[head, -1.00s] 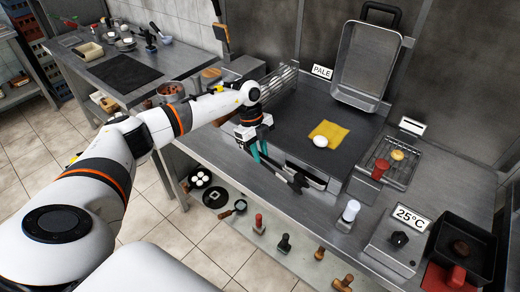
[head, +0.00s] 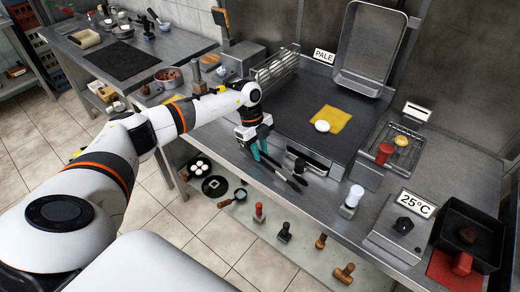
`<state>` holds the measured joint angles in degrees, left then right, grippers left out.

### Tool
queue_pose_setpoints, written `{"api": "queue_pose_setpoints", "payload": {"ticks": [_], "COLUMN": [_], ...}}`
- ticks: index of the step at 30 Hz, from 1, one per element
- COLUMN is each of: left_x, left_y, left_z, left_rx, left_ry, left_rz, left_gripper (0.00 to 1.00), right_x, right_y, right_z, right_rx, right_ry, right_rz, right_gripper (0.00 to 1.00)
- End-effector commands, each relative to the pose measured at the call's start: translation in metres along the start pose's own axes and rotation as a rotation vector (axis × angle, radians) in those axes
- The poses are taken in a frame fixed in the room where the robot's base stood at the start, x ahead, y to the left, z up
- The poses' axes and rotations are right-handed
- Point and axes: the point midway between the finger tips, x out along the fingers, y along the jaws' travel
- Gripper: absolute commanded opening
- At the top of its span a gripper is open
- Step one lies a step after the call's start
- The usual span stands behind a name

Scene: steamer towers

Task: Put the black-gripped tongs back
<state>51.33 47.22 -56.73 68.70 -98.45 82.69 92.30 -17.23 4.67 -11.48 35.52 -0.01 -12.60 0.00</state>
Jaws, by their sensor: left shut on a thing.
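My left gripper (head: 258,153), with teal fingers, is shut on the tongs (head: 287,174) near the counter's front edge, left of the griddle's front panel. The tongs are dark and slim. The fingers hide the held part, and I cannot tell whether the tongs touch the counter. My right gripper is out of view.
The griddle (head: 295,110) holds a yellow sheet (head: 331,119) with a white round piece (head: 322,126). A wire rack (head: 276,67) stands behind the gripper. A white-topped bottle (head: 353,197) and a red-handled tool (head: 384,152) stand to the right.

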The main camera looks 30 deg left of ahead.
Motion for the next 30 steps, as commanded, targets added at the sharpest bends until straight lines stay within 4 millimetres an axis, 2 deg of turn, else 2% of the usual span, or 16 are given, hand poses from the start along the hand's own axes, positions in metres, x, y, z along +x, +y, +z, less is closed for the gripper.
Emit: {"api": "queue_pose_setpoints", "payload": {"ticks": [19, 20, 22, 28, 30], "left_x": [0.0083, 0.0083, 0.0081, 0.0080, 0.0080], "left_y": [0.0001, 0.0002, 0.0002, 0.0002, 0.0002], "left_z": [-0.0021, -0.0021, -0.0021, -0.0021, -0.0021], "left_rx": [0.001, 0.001, 0.001, 0.001, 0.001], "left_ry": [0.000, 0.000, 0.000, 0.000, -0.001], "left_rz": [0.000, 0.000, 0.000, 0.000, 0.000], "left_gripper": [0.03, 0.24, 0.34, 0.34, 0.44], "right_x": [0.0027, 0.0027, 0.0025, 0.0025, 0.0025], "right_y": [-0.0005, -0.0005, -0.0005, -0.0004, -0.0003], "right_z": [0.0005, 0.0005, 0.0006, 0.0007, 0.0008], "right_rx": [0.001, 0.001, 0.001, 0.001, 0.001], "right_ry": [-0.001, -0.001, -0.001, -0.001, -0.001], "right_rz": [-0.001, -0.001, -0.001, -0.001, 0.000], "right_gripper": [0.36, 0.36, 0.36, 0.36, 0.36]}}
